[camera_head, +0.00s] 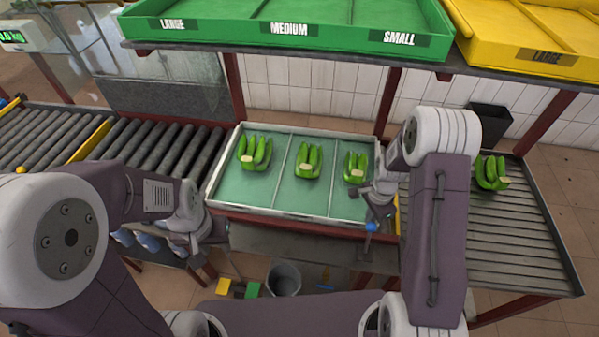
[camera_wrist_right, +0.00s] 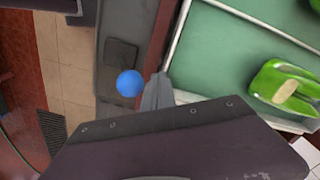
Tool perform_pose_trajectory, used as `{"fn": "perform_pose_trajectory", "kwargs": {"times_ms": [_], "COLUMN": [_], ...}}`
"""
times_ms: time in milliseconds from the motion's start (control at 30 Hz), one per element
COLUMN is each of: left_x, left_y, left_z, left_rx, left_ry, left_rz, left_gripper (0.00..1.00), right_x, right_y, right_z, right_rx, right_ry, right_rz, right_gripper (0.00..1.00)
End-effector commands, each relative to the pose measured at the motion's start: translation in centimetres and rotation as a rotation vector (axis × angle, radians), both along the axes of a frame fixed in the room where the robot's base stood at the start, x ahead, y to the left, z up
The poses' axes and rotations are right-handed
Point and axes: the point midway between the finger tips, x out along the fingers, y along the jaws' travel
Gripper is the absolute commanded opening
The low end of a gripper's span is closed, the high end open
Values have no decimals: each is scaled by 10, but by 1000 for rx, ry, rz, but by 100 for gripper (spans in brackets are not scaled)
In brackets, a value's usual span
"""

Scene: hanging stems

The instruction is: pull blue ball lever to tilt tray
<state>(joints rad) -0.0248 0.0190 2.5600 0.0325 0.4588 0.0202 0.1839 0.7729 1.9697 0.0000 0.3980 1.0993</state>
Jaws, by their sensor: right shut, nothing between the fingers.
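The blue ball (camera_head: 371,227) is the knob of the lever, just below the front right corner of the tray. The tray (camera_head: 285,194) is green with a pale rim and three lanes, each holding a green banana bunch. My right gripper (camera_head: 379,207) is just above the ball in the head view, shut and empty.
A roller conveyor (camera_head: 165,145) is at the left, and a slatted conveyor (camera_head: 480,225) with another banana bunch (camera_head: 491,172) at the right. Green bins (camera_head: 290,45) and a yellow bin (camera_head: 535,55) are on the shelf above. A grey bucket (camera_head: 284,279) stands below.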

Motion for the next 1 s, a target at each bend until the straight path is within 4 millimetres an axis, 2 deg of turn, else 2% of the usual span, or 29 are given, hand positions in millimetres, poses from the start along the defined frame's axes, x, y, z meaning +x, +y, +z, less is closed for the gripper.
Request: {"fn": "perform_pose_trajectory", "kwargs": {"times_ms": [1000], "left_x": [0], "left_y": [0], "left_z": [1], "left_rx": [0], "left_ry": [0], "left_rz": [0], "left_gripper": [36], "right_x": [-73], "right_y": [17], "right_z": [-1], "right_rx": [2], "right_ry": [9], "right_rz": [1], "right_gripper": [0]}}
